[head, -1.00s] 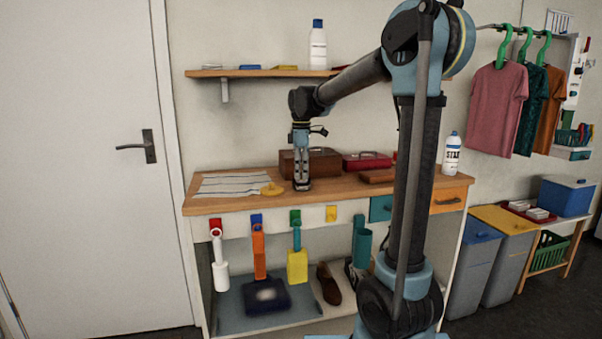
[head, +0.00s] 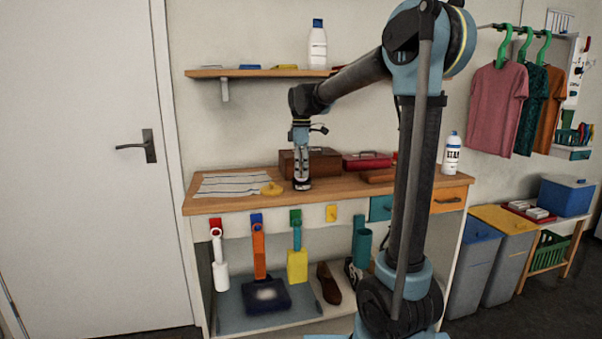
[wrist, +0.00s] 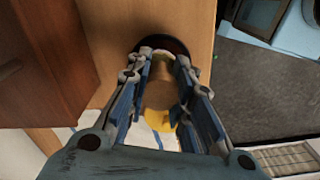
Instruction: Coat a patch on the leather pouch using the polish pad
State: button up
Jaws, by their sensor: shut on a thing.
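My gripper (head: 301,182) is low over the worktop, just in front of the brown case. In the wrist view my gripper (wrist: 160,90) is shut on a tan, rounded piece, which I take for the polish pad (wrist: 160,92). A dark brown round edge (wrist: 172,46) shows beyond the fingertips; I cannot tell whether it belongs to the pad or to something under it. A dark blue, flat item with a pale patch, apparently the leather pouch (head: 276,303), lies on a grey mat on the lower shelf, below and left of my gripper.
A yellow round piece (head: 271,188) lies left of my gripper beside a striped cloth (head: 232,184). The brown case (head: 322,160) stands close behind, a red box (head: 367,161) to its right. Brushes on hooks, such as the orange one (head: 259,250), hang before the lower shelf.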

jog(key=shift+r, duration=3.15)
jog(key=shift+a, duration=0.1)
